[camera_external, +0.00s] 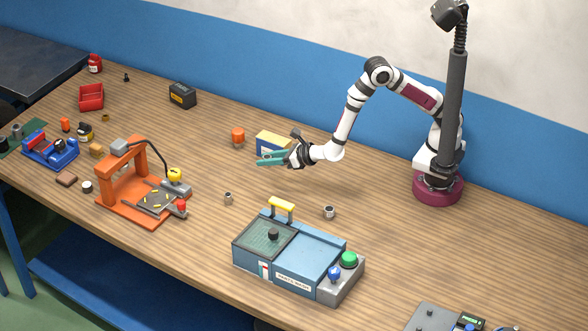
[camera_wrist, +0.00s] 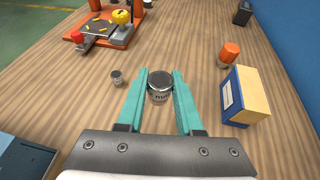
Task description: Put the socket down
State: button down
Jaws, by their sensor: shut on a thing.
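My gripper (camera_wrist: 160,78) is shut on a metal socket (camera_wrist: 160,88), a short silver cylinder with a dark top, held between the tips of its teal fingers. In the external view my gripper (camera_external: 268,158) hangs above the table, near the blue and cream box. The held socket cannot be made out clearly there. A smaller socket (camera_external: 228,198) stands on the wooden table and also shows left of my fingers in the wrist view (camera_wrist: 117,77). Another socket (camera_external: 329,211) stands behind the parts washer in the external view.
A blue and cream box (camera_wrist: 245,95) and an orange cylinder (camera_wrist: 229,53) stand right of my fingers. An orange press (camera_external: 140,180) is at the left. The blue parts washer (camera_external: 300,255) with a yellow handle is at the front. Bare table (camera_external: 370,180) lies toward my base.

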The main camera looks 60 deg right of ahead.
send_over(256, 214)
jog(key=f, duration=0.6)
jog(key=shift+d, duration=0.25)
jog(key=shift+a+f, duration=0.15)
jog(key=shift+f, duration=0.95)
jog(key=shift+a+f, duration=0.15)
jog(key=shift+f, duration=0.95)
jog(key=shift+f, duration=0.1)
jog(key=c, duration=0.6)
grip_release()
jog(key=shift+o, duration=0.2)
